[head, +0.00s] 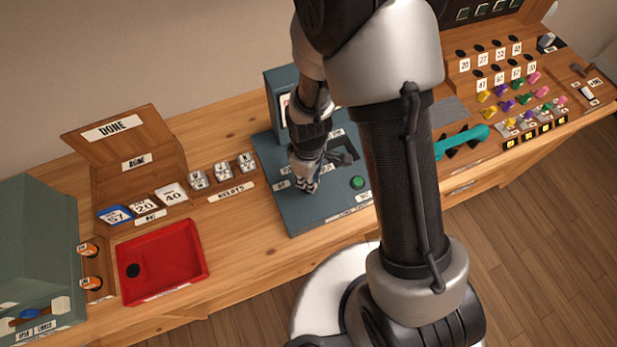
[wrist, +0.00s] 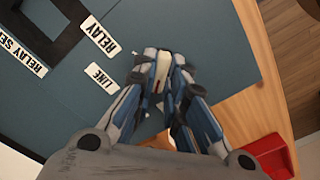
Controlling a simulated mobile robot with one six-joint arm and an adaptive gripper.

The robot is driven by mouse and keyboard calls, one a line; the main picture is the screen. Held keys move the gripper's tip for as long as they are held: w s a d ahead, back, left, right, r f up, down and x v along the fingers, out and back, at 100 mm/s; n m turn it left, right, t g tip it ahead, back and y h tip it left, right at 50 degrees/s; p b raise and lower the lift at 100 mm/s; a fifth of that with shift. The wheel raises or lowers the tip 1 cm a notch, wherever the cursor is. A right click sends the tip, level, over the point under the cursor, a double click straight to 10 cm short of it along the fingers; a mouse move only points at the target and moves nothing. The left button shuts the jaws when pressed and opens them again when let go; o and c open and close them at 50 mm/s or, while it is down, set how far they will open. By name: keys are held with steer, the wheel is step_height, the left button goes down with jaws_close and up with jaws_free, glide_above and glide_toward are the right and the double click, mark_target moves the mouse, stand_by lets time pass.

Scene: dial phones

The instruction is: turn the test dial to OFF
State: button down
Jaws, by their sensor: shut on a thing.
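The test dial (wrist: 162,70) shows in the wrist view as a pale knob with a dark red mark, between my two fingertips. My gripper (head: 305,182) points down onto the blue-grey test panel (head: 313,216) and is shut on the dial. The fingers hide the dial's sides, and in the head view they cover it. Labels reading LINE (wrist: 101,75) and RELAY (wrist: 101,39) lie beside the dial in the wrist view. I cannot make out an OFF label or which mark the dial points to.
A green button (head: 357,183) sits right of my gripper on the panel. A red tray (head: 190,267), number cards and a DONE box (head: 122,187) stand left. A teal handset (head: 462,141) and coloured plugs lie right. My arm blocks the middle of the head view.

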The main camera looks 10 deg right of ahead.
steer(key=n, duration=0.5)
steer(key=shift+n, duration=0.4)
stand_by(0.3)
steer(key=c, duration=1.6)
jaws_free()
steer(key=shift+c, duration=0.2)
steer(key=shift+r, duration=0.1)
step_height(320, 180, up, 12)
